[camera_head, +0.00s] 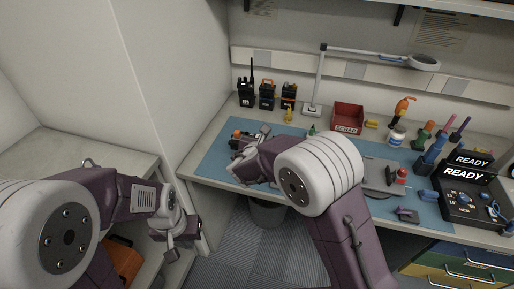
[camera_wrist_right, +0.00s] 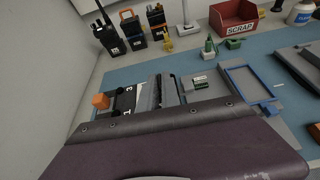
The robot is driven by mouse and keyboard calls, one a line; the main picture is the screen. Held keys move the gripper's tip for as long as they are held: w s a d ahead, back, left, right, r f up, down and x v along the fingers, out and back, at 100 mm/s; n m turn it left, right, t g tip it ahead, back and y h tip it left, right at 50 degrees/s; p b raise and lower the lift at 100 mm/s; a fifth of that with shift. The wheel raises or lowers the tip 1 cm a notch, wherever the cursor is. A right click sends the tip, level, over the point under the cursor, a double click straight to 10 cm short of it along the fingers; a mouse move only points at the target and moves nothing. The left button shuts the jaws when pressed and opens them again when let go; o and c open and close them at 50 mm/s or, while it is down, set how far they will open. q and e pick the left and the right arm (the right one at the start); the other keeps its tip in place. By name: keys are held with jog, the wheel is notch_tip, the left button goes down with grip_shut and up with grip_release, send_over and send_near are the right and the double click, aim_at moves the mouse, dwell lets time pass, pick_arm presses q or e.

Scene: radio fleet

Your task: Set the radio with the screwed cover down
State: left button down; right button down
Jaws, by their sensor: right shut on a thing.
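A dark radio (camera_wrist_right: 124,101) with an orange knob and white markings lies low in front of my right gripper in the right wrist view. It shows in the head view as a dark shape (camera_head: 236,142) at the mat's left end. My right gripper (camera_head: 250,147) is shut on it, at or just above the mat; I cannot tell whether it touches. Its cover and screws cannot be made out. My left gripper (camera_head: 178,236) hangs empty at the lower left, off the bench; its jaw opening is unclear.
The blue mat (camera_head: 212,160) covers the bench front. Several radios stand in chargers (camera_head: 267,96) at the back left. A red scrap bin (camera_head: 348,117), a lamp (camera_head: 312,108) and a tester reading READY (camera_head: 470,190) stand around. A blue frame (camera_wrist_right: 247,84) lies beside the radio.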

jog(key=w+a+f, duration=0.2)
jog(key=a, duration=0.1)
jog(key=w+a+f, duration=0.1)
jog(key=shift+w+a+f, duration=0.1)
jog(key=shift+a, duration=0.1)
notch_tip(320, 180, down, 4)
jog(key=shift+f, duration=0.1)
jog(key=c, duration=1.6)
grip_release()
jog(key=shift+o, duration=0.2)
jog(key=v, duration=1.2)
